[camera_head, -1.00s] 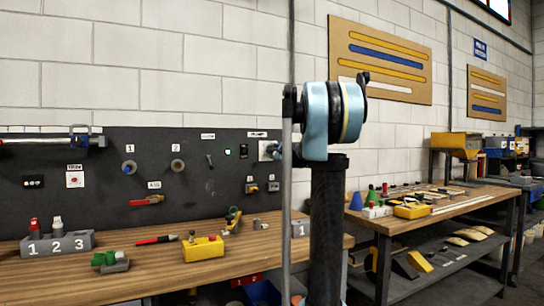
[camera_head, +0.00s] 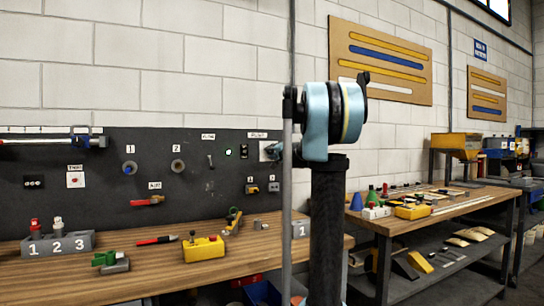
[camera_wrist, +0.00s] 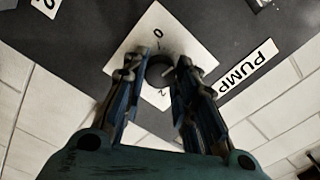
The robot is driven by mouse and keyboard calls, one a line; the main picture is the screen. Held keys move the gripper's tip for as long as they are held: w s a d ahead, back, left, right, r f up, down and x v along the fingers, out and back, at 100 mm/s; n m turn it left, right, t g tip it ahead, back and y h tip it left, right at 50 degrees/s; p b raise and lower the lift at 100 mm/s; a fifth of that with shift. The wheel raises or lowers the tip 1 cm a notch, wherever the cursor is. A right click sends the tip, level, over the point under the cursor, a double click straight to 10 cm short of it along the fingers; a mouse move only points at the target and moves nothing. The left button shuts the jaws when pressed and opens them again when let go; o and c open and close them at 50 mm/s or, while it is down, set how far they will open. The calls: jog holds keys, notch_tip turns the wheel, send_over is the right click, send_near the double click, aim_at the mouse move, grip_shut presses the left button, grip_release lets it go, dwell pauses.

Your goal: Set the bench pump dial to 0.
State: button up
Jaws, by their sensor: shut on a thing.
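The bench pump dial has a white plate (camera_wrist: 190,45) marked 0 and 2 on a dark board, beside a PUMP label (camera_wrist: 246,79). Its dark round knob (camera_wrist: 160,68) sits between the fingers of my gripper (camera_wrist: 161,74), which is shut on it. The 0 is just above the knob in the wrist view and the 2 just below. Where the knob points is hard to tell. In the head view the dial plate (camera_head: 267,151) is partly hidden behind my arm, and the gripper is not clearly seen.
Below, the wooden bench (camera_head: 170,265) holds a yellow box (camera_head: 204,249), a numbered grey block (camera_head: 58,243) and small tools.

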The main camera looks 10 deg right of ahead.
jog(key=n, duration=0.6)
jog(key=shift+d, duration=0.15)
jog(key=n, duration=0.6)
jog(key=shift+n, duration=0.3)
jog(key=o, duration=1.1)
jog(key=v, duration=1.1)
jog(key=shift+s, duration=0.35)
